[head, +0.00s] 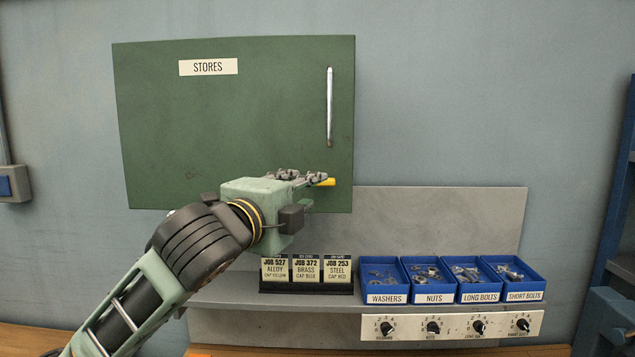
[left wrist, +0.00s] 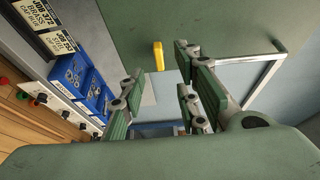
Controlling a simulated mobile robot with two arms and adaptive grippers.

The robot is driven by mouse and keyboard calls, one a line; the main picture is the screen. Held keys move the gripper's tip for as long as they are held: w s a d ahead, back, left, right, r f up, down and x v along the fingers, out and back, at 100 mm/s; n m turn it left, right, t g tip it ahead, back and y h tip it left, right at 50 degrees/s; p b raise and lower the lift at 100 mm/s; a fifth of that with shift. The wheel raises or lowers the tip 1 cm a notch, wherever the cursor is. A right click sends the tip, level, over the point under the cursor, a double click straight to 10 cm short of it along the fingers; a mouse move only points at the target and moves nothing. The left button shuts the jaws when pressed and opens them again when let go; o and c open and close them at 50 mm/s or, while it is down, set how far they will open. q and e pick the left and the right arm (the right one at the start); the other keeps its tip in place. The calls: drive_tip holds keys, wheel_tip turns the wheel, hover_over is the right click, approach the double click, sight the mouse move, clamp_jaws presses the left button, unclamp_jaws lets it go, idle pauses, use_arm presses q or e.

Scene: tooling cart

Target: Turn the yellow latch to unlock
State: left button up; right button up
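The yellow latch (head: 329,182) sits at the lower right of the green STORES cabinet door (head: 220,115). It points sideways in the head view, and its left part is hidden behind my gripper. My left gripper (head: 310,184) is right at the latch, in front of the door's lower edge. In the left wrist view the latch (left wrist: 158,56) shows between the spread fingers of my left gripper (left wrist: 158,68), with gaps on both sides. The gripper is open and holds nothing. My right gripper is in neither view.
A silver vertical handle (head: 330,107) is on the door above the latch. Below stand job cards (head: 306,270) and blue bins of washers (head: 385,281), nuts and bolts on a grey shelf (head: 300,299). A dial panel (head: 452,326) is under the bins.

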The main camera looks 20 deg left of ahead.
use_arm(q)
drive_tip(key=w+p, duration=0.3)
drive_tip(key=w, duration=0.4)
drive_tip(key=shift+d, duration=0.45)
drive_tip(key=shift+f, duration=0.1)
clamp_jaws()
